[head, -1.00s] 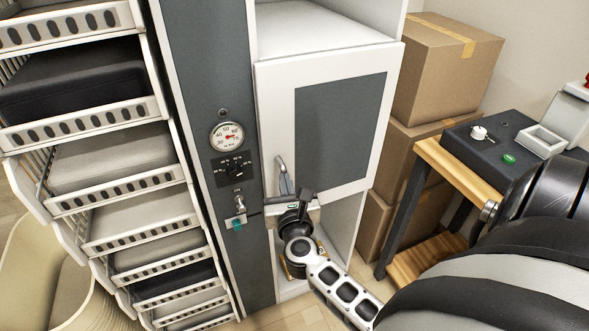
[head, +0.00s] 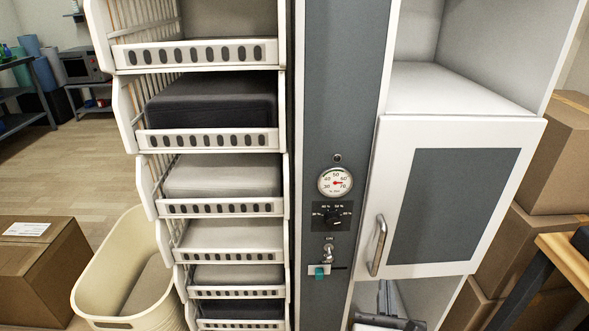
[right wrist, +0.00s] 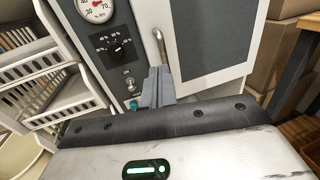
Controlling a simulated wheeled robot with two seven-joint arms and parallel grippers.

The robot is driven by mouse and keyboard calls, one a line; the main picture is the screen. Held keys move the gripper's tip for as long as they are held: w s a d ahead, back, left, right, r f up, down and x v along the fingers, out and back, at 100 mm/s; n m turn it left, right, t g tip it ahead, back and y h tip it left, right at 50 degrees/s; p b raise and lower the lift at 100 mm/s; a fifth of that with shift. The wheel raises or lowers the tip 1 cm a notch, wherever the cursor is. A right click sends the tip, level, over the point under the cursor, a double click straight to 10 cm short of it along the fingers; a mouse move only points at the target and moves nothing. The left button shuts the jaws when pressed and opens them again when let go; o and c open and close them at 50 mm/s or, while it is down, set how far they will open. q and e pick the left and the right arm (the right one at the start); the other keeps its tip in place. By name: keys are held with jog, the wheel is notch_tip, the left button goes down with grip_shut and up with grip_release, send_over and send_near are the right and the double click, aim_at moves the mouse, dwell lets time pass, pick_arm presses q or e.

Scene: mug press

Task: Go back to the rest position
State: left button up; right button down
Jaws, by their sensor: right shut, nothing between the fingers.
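My right gripper (head: 385,286) shows at the bottom edge of the head view, just below the door handle (head: 378,245) of the white cabinet. In the right wrist view its fingers (right wrist: 157,72) are together with nothing between them, in front of the cabinet. The handle also shows there (right wrist: 161,50), just beyond the fingertips; I cannot tell the exact gap. The cabinet door (head: 462,195), white with a grey panel, looks shut. My left gripper is in neither view.
A grey panel (head: 345,120) with a dial gauge (head: 335,182), a black knob (head: 333,217) and a switch stands left of the door. Left of it is a rack of white baskets (head: 225,208) holding folded cloths. A cream bin (head: 95,290) and cardboard boxes (head: 545,160) flank these.

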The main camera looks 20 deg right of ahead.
jog(key=shift+a, duration=0.1)
jog(key=w+a+n+t+y, duration=0.15)
jog(key=a+n+y, duration=0.85)
jog(key=n, duration=1.2)
jog(key=s+a+f+n+g, duration=0.1)
jog(key=s+f+n+g, duration=0.1)
jog(key=n, duration=0.5)
jog(key=s+a+f+n+g+y, duration=0.1)
jog(key=s+f+n+g, duration=0.1)
jog(key=f+n, duration=0.3)
jog(key=s+a+f+n+g+y, duration=0.1)
jog(key=s+f+n+g, duration=0.1)
jog(key=n, duration=0.8)
notch_tip(320, 180, down, 2)
jog(key=shift+s+a+f+n, duration=0.1)
jog(key=shift+s+a+n, duration=0.2)
jog(key=shift+s+a, duration=0.15)
